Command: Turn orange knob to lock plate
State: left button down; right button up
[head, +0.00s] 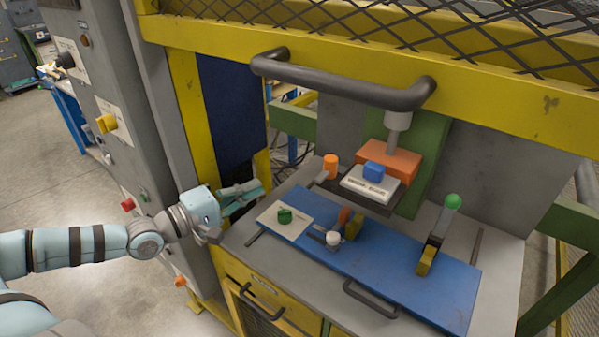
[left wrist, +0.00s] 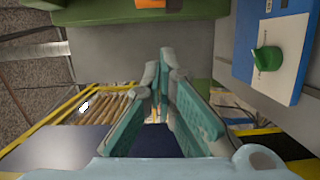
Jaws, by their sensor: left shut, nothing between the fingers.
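A blue plate (head: 380,262) lies on the grey bench. An upright orange knob (head: 330,166) stands behind the plate's back-left edge. A smaller orange-tipped piece (head: 345,214) sits on the plate beside a white-capped part; I cannot tell which of the two the task means. My left gripper (head: 248,193) is shut and empty, left of the plate and apart from both. In the left wrist view, its teal fingers (left wrist: 164,62) converge, and the plate's edge (left wrist: 247,38) is at upper right. My right gripper is not in view.
A green knob (head: 284,215) sits on a pale panel at the plate's left end. A green-balled lever (head: 451,202) stands toward the right. A press with an orange block (head: 390,158) is behind. A dark handle bar (head: 340,83) crosses above. A grey cabinet (head: 100,70) stands left.

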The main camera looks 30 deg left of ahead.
aim_at(326, 171)
pick_arm(q)
jog(key=w+d+r, duration=0.1)
jog(key=w+d, duration=0.6)
jog(key=w, duration=0.2)
jog(key=shift+d, duration=0.3)
